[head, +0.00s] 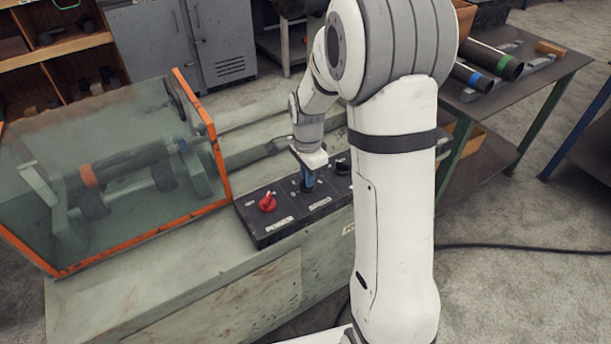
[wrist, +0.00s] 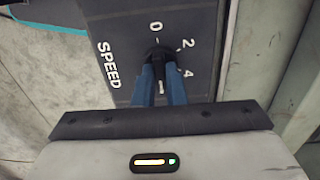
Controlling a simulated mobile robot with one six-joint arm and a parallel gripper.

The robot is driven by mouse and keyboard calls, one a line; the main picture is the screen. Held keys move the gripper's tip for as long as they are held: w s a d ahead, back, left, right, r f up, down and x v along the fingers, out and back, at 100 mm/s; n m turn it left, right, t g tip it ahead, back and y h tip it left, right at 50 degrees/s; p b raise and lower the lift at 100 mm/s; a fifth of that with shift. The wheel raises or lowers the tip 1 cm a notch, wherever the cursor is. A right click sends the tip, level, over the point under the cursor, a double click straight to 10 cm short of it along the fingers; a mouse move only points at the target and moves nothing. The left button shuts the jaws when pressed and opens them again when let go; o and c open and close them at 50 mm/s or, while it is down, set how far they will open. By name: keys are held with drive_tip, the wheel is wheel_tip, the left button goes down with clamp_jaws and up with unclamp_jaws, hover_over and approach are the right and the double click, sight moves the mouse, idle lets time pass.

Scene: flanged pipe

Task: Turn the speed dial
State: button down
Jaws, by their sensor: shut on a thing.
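The speed dial (wrist: 157,55) is a small black knob on the dark control panel (head: 262,236). In the wrist view the word SPEED is to its left, and 0, 2 and 4 run from above it round to its right. My gripper (wrist: 160,72) has its two blue fingers shut on the dial's grip, one on each side. A pale mark shows on the knob between the fingers, at its lower end in the picture. In the head view my gripper (head: 308,183) reaches down to the middle of the panel, and its fingers hide most of the dial.
A red knob (head: 267,203) is left of my gripper on the panel, and a black knob (head: 342,167) is close on its right. A clear guard (head: 120,165) with orange edges covers a pipe on the left. A bench with pipes (head: 490,60) stands at the right.

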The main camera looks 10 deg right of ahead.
drive_tip(key=shift+s+f, duration=0.15)
drive_tip(key=shift+s, duration=0.1)
drive_tip(key=c, duration=1.6)
unclamp_jaws()
drive_tip(key=shift+o, duration=0.6)
drive_tip(key=shift+w, duration=0.1)
drive_tip(key=shift+r, duration=4)
drive_tip(key=shift+r, duration=0.1)
